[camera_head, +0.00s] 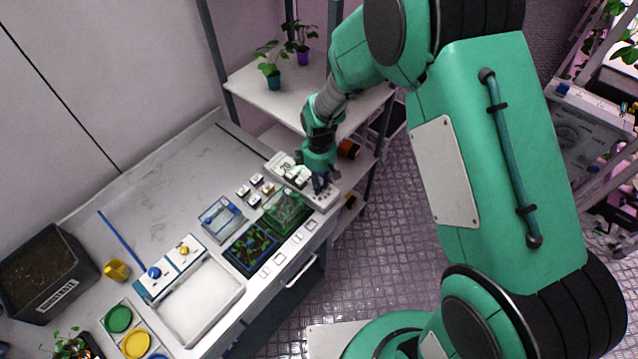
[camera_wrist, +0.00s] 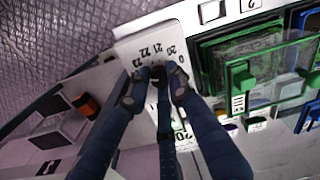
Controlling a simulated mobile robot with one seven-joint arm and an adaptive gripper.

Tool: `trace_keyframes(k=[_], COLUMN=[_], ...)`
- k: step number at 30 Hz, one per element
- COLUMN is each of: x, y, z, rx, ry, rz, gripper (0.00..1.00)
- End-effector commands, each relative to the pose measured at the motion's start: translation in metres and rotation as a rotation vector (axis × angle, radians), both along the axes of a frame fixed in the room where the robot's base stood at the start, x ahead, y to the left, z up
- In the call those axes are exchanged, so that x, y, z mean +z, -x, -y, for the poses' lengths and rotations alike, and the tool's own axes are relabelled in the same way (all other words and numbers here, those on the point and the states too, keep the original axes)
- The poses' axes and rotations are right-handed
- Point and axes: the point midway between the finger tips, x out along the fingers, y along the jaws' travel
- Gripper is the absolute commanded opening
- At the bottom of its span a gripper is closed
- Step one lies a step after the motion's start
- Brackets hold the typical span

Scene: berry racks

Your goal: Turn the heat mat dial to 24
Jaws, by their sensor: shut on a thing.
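The white heat mat controller (camera_head: 328,203) lies at the right end of the bench, beside the shelf. My gripper (camera_head: 319,187) reaches down onto it from above. In the wrist view, the controller's face (camera_wrist: 135,42) carries printed numbers such as 20, 21, 22 and 23 in an arc.
A clear green-lidded box (camera_head: 287,211) stands close beside the controller. A blue-framed box (camera_head: 221,218), a white tray (camera_head: 200,302) and a dark soil crate (camera_head: 40,275) are further left. The shelf (camera_head: 290,100) with potted plants stands behind. The bench's back middle is mostly clear.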

Motion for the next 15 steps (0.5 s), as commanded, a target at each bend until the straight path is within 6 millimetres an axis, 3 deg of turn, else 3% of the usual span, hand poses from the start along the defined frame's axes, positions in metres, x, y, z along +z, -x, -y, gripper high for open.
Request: trace_keyframes(k=[15], x=[0.0009], y=[-0.0008], z=[-0.0001], rx=[0.049], ry=[0.0], rz=[0.002], gripper=[0.0])
